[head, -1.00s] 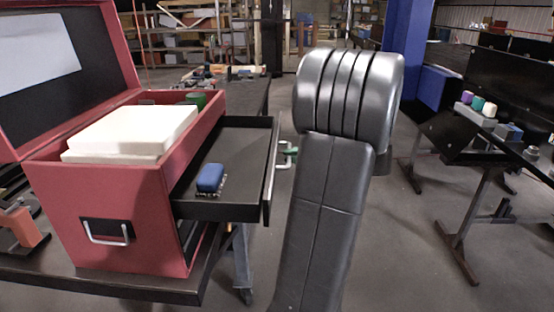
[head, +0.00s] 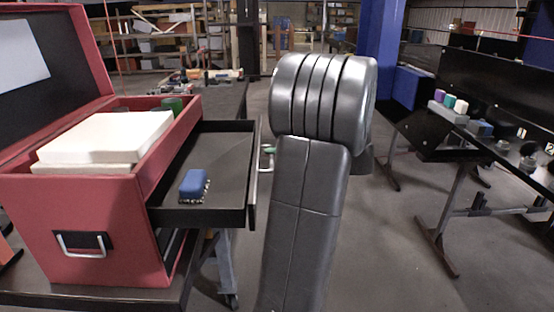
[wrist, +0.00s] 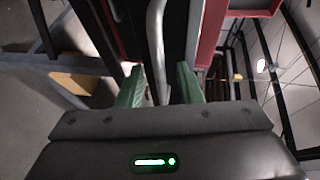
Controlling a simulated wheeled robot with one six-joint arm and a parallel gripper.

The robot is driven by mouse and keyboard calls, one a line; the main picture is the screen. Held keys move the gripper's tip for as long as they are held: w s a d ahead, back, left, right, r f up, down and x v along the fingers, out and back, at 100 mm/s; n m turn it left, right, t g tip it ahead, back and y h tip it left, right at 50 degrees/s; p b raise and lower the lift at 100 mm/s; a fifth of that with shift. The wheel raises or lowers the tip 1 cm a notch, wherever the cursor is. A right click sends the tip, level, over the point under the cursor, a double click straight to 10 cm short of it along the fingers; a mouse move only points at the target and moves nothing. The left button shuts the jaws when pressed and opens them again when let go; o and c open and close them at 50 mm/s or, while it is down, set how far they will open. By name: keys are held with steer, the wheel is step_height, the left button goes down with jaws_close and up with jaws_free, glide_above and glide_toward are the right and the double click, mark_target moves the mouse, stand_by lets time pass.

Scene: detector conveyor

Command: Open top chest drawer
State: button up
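The red chest (head: 90,215) stands on the dark table with its lid up. Its top drawer (head: 215,155) is pulled well out to the right, and a blue block-like object (head: 194,184) lies in it. My gripper (head: 268,155) is at the drawer's front, mostly hidden behind my arm. In the wrist view, its green fingers (wrist: 160,88) stand apart on either side of the metal drawer handle (wrist: 156,40). Gaps show between the handle and both fingers.
White slabs (head: 105,135) fill the chest's top. A second table (head: 450,120) with small coloured items stands at the right. A blue pillar (head: 382,45) and shelves (head: 160,35) are at the back. Open floor (head: 390,260) lies right of my arm.

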steer(key=b+v, duration=0.1)
steer(key=v, duration=1.2)
steer(key=shift+s+d, duration=0.2)
steer(key=shift+d, duration=0.15)
steer(key=shift+a, duration=0.15)
steer(key=p+x, duration=0.1)
steer(key=x, duration=1.2)
steer(key=shift+w+a, duration=0.2)
steer(key=shift+a, duration=0.15)
